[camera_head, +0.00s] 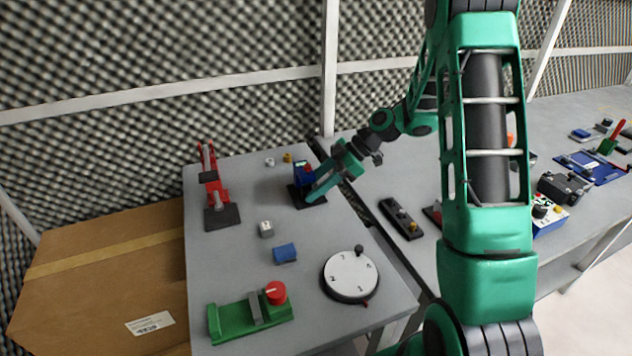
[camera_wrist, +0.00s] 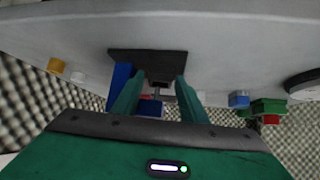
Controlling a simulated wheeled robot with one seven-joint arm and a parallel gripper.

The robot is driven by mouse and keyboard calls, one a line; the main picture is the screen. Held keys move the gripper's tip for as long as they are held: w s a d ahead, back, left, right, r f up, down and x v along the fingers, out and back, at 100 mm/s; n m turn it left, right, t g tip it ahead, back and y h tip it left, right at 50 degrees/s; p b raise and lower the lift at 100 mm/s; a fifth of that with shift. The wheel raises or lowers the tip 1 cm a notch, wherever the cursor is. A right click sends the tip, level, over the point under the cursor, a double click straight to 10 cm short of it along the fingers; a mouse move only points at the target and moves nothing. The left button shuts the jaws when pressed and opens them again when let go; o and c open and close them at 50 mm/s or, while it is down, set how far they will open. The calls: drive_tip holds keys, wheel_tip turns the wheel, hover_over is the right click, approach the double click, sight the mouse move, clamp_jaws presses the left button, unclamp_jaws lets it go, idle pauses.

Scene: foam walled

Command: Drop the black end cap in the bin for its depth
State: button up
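My gripper (camera_wrist: 160,82) is at a small blue fixture on a black base plate (camera_wrist: 115,56). Its two teal fingers stand apart, with a small dark and grey part (camera_wrist: 157,91) between them; I see no clear contact. In the head view, my gripper (camera_head: 314,193) reaches the fixture from the right and partly covers its blue body (camera_head: 302,171), which has a red part on top. I cannot tell whether the dark part is the black end cap. No bin can be made out for sure.
Around the fixture stand a red clamp device (camera_head: 212,190), a white cube (camera_head: 266,229), a blue block (camera_head: 285,253), a white numbered dial (camera_head: 350,275) and a green device with a red knob (camera_head: 250,315). A cardboard box (camera_head: 100,265) lies left. The right table holds several devices.

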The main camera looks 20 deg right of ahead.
drive_tip(key=shift+a+f, duration=0.1)
drive_tip(key=c, duration=0.8)
drive_tip(key=shift+c, duration=0.2)
drive_tip(key=shift+s, duration=0.1)
